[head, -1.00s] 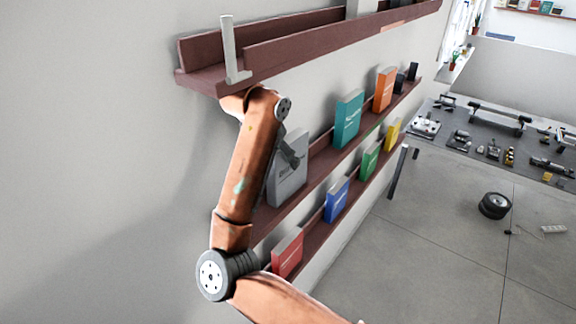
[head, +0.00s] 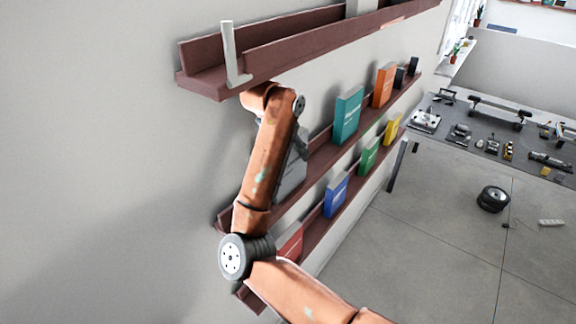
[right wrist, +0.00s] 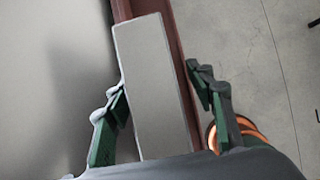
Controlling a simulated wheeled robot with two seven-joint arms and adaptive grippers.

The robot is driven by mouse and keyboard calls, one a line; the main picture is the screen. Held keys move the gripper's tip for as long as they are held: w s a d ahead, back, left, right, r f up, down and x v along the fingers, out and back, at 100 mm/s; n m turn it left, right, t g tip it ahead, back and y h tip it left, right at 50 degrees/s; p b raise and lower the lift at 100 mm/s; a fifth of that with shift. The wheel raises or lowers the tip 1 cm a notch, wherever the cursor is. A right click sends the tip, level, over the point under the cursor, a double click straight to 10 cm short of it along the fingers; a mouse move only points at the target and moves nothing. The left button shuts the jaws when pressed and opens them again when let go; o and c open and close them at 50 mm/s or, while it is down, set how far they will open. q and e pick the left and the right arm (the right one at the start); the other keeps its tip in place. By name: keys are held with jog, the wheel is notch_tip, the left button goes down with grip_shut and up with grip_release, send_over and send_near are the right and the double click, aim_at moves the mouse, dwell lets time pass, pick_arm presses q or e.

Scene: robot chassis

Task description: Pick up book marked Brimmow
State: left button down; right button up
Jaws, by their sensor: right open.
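A grey book (head: 292,180) stands upright on the middle shelf, mostly hidden behind my right arm in the head view. Its lettering cannot be read now, so I cannot confirm the Brimmow mark. In the right wrist view the top of a plain grey book (right wrist: 157,85) lies between the two fingers of my right gripper (right wrist: 155,82). The fingers are open, one on each side, with a visible gap at the right finger. In the head view my right gripper (head: 301,146) is partly hidden by its own arm, beside the grey book. My left gripper is not in view.
A teal book (head: 348,115) and an orange book (head: 383,87) stand farther along the middle shelf. Red, blue (head: 336,195), green (head: 369,157) and yellow books stand on the lower shelf. The upper shelf (head: 290,55) with a white bookend (head: 230,60) overhangs my arm.

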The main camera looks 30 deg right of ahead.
jog(key=shift+a+f, duration=0.15)
jog(key=shift+f+b, duration=0.1)
jog(key=shift+b, duration=0.2)
jog(key=shift+c, duration=0.5)
grip_shut()
dwell(0.4)
